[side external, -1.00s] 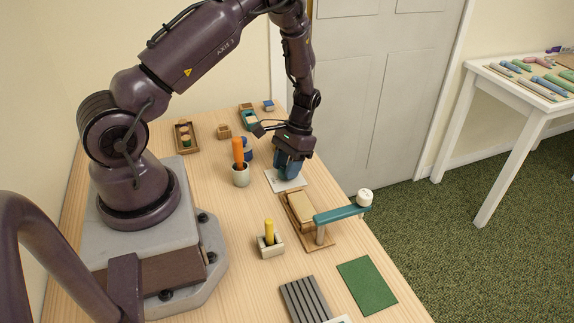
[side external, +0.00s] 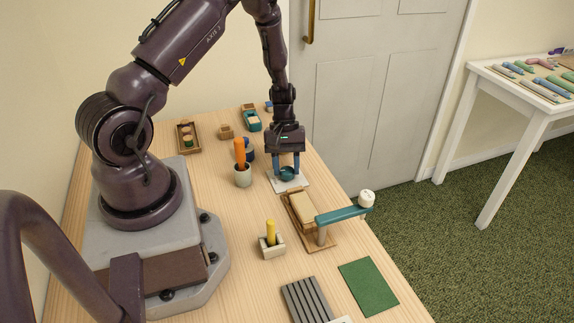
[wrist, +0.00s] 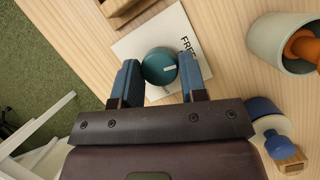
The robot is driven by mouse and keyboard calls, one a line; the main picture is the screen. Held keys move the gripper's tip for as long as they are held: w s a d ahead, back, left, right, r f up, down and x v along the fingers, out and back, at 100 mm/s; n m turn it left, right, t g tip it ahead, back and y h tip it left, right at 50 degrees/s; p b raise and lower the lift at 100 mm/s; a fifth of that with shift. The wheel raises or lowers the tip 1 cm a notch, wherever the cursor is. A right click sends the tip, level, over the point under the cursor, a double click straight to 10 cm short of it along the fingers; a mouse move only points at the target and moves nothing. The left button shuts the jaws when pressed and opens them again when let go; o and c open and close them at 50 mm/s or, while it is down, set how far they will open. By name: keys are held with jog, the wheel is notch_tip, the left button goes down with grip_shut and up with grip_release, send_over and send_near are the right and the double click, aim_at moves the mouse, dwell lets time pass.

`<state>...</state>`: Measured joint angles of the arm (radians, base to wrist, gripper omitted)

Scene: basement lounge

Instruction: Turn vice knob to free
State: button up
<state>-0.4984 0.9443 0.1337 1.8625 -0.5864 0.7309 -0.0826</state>
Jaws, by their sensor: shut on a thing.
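My gripper (side external: 289,168) is upright over the card and shut on the knob. The rest of the lettering is hidden by that finger.
A wooden vice with a teal bar (side external: 342,214) and white end knob (side external: 366,198) stands just in front. A grey cup with an orange handle (side external: 240,152) is left of the gripper. A yellow peg in a block (side external: 270,232) and a green mat (side external: 368,286) are nearer.

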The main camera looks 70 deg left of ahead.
jog(key=shift+n+t, duration=0.3)
jog(key=shift+n, duration=0.6)
jog(key=o, duration=0.9)
jog(key=v, duration=1.3)
jog(key=shift+s, duration=0.1)
